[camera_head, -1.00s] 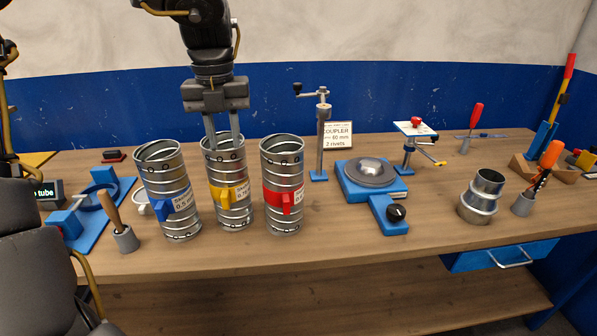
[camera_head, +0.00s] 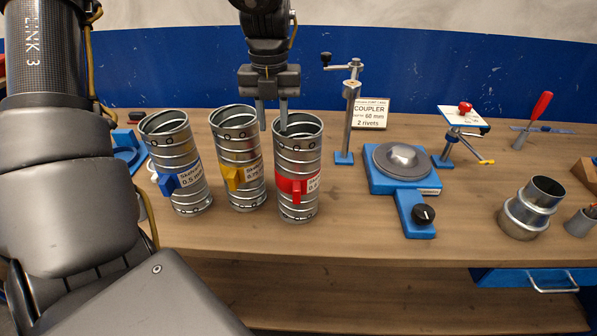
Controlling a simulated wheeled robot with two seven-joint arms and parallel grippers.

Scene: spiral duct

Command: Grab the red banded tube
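The red banded tube (camera_head: 297,185) is a ribbed metal cylinder with a red clip and a label, upright on the bench, rightmost of three. My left gripper (camera_head: 272,130) points down from above at its rim, fingers apart. The right finger reaches the tube's mouth; the left finger is just outside its left side, beside the yellow banded tube. Whether either finger touches the rim I cannot tell. The yellow banded tube (camera_head: 244,190) and the blue banded tube (camera_head: 187,190) stand upright to the left. My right gripper is not in view.
A clamp stand (camera_head: 348,120) and a coupler sign (camera_head: 371,113) stand behind right. A blue turntable device (camera_head: 403,170) is right of the tubes, then a short metal coupling (camera_head: 531,208). Bare wood lies in front. My own arm covers the left.

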